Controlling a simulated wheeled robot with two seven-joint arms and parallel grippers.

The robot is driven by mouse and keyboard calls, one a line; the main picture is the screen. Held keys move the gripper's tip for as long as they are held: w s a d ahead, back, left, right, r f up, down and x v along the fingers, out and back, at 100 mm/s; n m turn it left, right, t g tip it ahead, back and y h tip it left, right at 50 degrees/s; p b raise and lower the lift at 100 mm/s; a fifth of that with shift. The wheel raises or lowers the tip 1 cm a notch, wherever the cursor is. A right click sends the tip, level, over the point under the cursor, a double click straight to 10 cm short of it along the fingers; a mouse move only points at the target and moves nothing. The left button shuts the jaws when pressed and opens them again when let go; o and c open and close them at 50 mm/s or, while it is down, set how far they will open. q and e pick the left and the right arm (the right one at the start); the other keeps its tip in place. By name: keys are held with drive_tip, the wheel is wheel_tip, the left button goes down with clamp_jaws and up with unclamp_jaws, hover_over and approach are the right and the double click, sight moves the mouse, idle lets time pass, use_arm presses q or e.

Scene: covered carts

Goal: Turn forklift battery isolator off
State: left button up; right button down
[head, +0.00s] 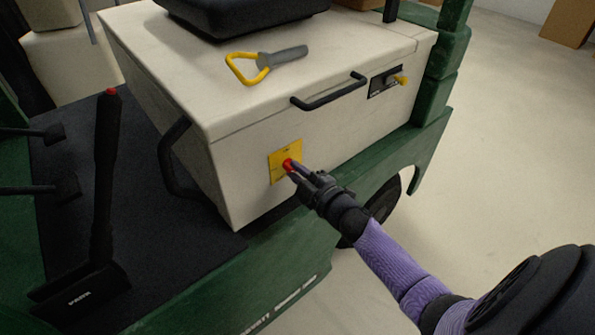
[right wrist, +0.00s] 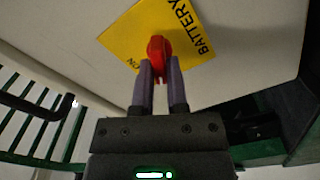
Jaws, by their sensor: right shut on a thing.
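The battery isolator is a red knob (head: 289,164) on a yellow plate (head: 277,174), on the side of the forklift's cream battery box (head: 232,180). In the right wrist view the red knob (right wrist: 156,50) stands in front of the yellow plate (right wrist: 190,24), which reads "BATTERY" and has "ON" at its lower left. My right gripper (head: 296,171) is shut on the red knob, with its two fingers (right wrist: 157,72) on either side of it. The fingers hide part of the knob. My left gripper is not in view.
A black handle (head: 329,92) and a small panel with a yellow key (head: 400,80) sit to the right on the box. A yellow-handled tool (head: 262,64) lies on top. A black lever (head: 105,170) stands at left. Open floor (head: 500,150) lies to the right.

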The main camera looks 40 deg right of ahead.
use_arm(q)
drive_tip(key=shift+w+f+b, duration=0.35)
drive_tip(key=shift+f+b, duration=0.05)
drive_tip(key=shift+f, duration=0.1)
use_arm(e)
drive_tip(key=n, duration=0.5)
drive_tip(key=shift+f, duration=0.2)
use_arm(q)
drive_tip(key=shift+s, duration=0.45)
use_arm(e)
drive_tip(key=shift+n, duration=0.4)
